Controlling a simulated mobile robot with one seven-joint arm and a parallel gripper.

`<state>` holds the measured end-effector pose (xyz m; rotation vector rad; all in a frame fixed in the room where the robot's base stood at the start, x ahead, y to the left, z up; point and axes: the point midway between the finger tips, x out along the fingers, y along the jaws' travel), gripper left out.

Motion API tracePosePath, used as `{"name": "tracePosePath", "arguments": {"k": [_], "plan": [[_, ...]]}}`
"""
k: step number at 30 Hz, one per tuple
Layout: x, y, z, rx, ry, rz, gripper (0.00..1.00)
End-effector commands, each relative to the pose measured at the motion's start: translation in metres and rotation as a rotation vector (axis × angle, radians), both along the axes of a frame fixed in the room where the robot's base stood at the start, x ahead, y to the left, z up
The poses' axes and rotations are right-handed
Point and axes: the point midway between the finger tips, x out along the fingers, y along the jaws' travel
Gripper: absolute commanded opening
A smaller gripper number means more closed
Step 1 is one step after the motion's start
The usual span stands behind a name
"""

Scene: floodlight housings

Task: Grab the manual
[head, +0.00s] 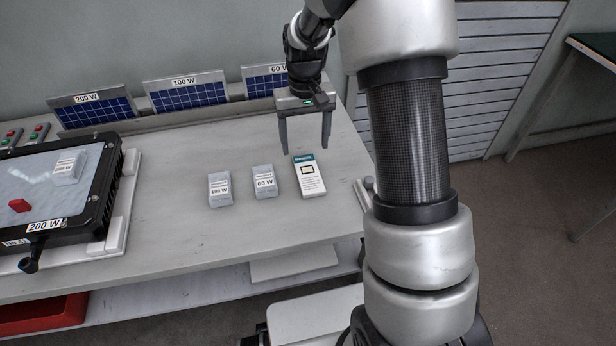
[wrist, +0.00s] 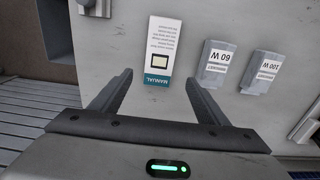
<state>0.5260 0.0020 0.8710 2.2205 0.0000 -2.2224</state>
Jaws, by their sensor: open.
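The manual (head: 309,176) is a white booklet with a teal band, lying on the grey workbench near its right end. In the wrist view the manual (wrist: 161,52) shows the word MANUAL on its teal edge, just beyond the fingertips. My gripper (head: 306,147) is open and empty, pointing down, with its fingers at the manual's far, teal end. In the wrist view my gripper (wrist: 160,82) has one finger to each side of the manual's line, apart from it. Nothing hides the manual.
A 60 W block (head: 264,182) stands close left of the manual, and a 100 W block (head: 220,189) beyond it. A black 200 W housing (head: 98,205) is at left. Labelled solar panels (head: 187,92) line the back. The bench front is clear.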

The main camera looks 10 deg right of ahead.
Motion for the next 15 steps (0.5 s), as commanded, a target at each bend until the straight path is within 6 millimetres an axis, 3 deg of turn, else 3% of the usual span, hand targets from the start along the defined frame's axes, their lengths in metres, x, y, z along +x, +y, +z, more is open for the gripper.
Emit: {"name": "tracePosePath", "arguments": {"k": [3,11,15], "plan": [[-0.001,0.000,-0.017,0.000,0.002,0.000,0.69],[0.000,-0.001,-0.031,0.000,0.000,0.000,0.69],[0.000,-0.002,-0.052,0.000,0.002,0.000,0.69]]}}
